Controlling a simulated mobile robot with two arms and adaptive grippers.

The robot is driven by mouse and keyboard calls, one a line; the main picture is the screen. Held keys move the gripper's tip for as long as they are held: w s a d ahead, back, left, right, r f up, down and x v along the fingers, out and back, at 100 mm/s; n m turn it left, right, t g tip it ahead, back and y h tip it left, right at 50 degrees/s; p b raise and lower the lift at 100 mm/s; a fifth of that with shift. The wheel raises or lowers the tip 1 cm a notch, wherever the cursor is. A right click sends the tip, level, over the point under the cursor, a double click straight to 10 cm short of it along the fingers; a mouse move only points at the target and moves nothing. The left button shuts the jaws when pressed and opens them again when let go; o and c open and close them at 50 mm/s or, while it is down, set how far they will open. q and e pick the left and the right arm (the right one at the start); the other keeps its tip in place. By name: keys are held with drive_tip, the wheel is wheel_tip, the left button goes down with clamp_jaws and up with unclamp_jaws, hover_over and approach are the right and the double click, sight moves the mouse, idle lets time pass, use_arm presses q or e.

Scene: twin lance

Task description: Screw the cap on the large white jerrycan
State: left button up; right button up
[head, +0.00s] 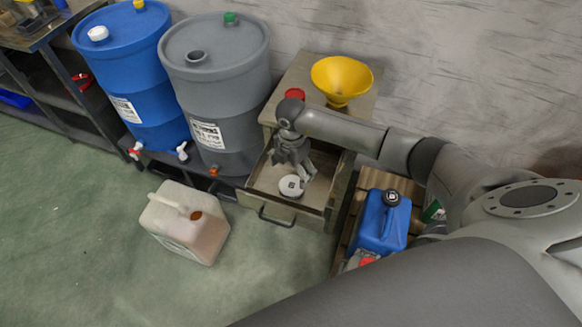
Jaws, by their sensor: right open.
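The large white jerrycan (183,232) stands on the green floor left of the open drawer. Its brownish neck opening (196,215) shows no cap on it. A round white cap-like disc (291,188) with a dark mark lies in the open drawer (262,207). My right gripper (304,173) points down over the drawer with its fingers open, just above or beside the disc; I cannot tell whether they touch it. My left gripper is not in view.
A blue drum (130,70) and a grey drum (222,90) with taps stand behind. A yellow funnel (341,80) and a red cap (295,93) sit on the cabinet. A blue jerrycan (378,225) stands on the right. The front-left floor is clear.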

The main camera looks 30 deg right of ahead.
sight(291, 185)
wheel_tip(291, 185, down, 8)
drive_tip(key=b, duration=0.5)
drive_tip(key=shift+f+b, duration=0.1)
drive_tip(key=shift+b, duration=0.25)
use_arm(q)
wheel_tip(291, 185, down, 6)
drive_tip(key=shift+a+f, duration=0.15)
